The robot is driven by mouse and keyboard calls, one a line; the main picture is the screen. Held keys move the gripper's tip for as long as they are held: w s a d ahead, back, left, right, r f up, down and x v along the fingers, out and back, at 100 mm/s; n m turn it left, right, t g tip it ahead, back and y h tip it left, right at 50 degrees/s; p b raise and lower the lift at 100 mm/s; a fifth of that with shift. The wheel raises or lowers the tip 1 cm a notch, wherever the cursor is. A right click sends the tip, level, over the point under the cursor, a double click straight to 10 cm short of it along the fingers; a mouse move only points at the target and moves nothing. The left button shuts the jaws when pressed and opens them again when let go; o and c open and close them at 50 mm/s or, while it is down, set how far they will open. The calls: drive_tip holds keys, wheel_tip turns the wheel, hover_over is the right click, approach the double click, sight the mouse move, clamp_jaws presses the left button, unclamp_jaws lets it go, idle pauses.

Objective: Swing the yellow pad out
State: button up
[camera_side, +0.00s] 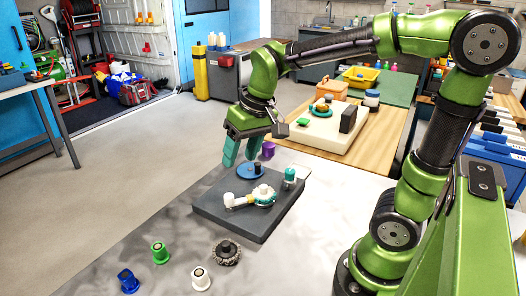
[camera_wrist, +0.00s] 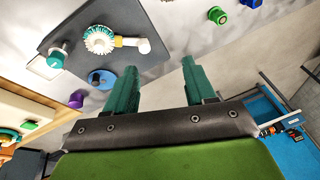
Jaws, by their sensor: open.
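A dark grey board (camera_side: 219,212) lies on the pale table below my gripper. On it is a pale toothed round brush (camera_side: 263,195) with a white arm (camera_side: 242,201) to its left. A blue disc (camera_side: 248,170) and a teal knob (camera_side: 290,178) sit near the far edge. My gripper (camera_side: 240,160) is open and empty, with its teal fingers pointing down above the blue disc's side of the board. It also shows in the wrist view (camera_wrist: 159,66).
Loose green (camera_side: 159,252), blue (camera_side: 128,281) and white (camera_side: 200,278) spools and a dark bristly brush (camera_side: 227,252) stand in front of the board. A purple piece (camera_side: 268,150) stands behind. A cream board (camera_side: 345,140) with fittings lies on the wooden table beyond.

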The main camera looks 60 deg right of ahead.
sight(229, 195)
drive_tip(key=shift+w+d+n+g+h, duration=0.65)
drive_tip(key=shift+w+d+g, duration=0.95)
drive_tip(key=shift+w, duration=2.05)
wheel_tip(229, 195, down, 16)
drive_tip(key=shift+f, duration=0.25)
clamp_jaws()
